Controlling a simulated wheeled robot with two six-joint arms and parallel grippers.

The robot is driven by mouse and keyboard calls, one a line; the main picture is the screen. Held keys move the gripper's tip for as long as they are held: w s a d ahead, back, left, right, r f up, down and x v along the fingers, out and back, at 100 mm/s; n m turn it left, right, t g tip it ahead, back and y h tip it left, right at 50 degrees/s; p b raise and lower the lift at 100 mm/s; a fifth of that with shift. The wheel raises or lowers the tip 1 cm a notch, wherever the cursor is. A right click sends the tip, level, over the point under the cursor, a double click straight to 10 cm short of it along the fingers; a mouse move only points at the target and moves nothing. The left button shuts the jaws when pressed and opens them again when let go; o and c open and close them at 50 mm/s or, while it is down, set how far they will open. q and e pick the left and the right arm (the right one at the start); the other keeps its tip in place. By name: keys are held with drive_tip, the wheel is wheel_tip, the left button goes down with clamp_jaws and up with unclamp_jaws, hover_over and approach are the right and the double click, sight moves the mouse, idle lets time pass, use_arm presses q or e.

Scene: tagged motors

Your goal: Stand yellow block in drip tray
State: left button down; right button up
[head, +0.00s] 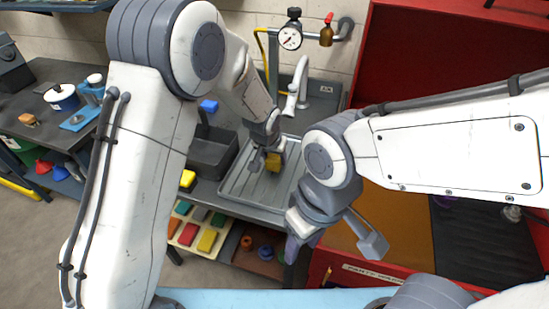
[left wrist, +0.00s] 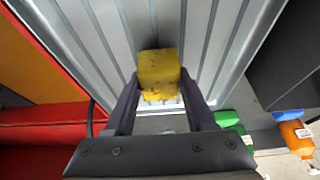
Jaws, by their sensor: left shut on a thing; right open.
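My left gripper (head: 268,153) is shut on the yellow block (head: 273,161) over the ribbed grey drip tray (head: 240,181). In the left wrist view the yellow block (left wrist: 158,70) sits between the two dark fingers of the left gripper (left wrist: 158,95), with the metal ribs of the drip tray (left wrist: 105,30) behind it. I cannot tell whether the block touches the tray floor. My right gripper (head: 335,243) is open and empty, in front and to the right of the tray.
A dark basin (head: 212,150) stands left of the tray, with a tap (head: 298,85) behind. Coloured blocks sit on a lower shelf (head: 190,233). A red cabinet (head: 420,60) bounds the right side.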

use_arm(q)
drive_tip(key=shift+f, duration=0.3)
drive_tip(key=shift+f, duration=0.15)
drive_tip(key=shift+c, duration=1.2)
unclamp_jaws()
drive_tip(key=shift+s+r, duration=0.1)
drive_tip(key=shift+r, duration=0.3)
drive_tip(key=b+v, duration=0.1)
drive_tip(key=v, duration=1)
drive_tip(key=s+a+m+g, duration=0.1)
drive_tip(key=s+m+g, duration=0.1)
drive_tip(key=s, duration=1.2)
drive_tip(key=s+a+r+m+g, duration=0.1)
drive_tip(key=s+a+g, duration=0.1)
drive_tip(key=s, duration=1.2)
drive_tip(key=shift+a+r+m, duration=0.2)
drive_tip(key=shift+r+m, duration=0.05)
drive_tip(key=shift+m, duration=0.15)
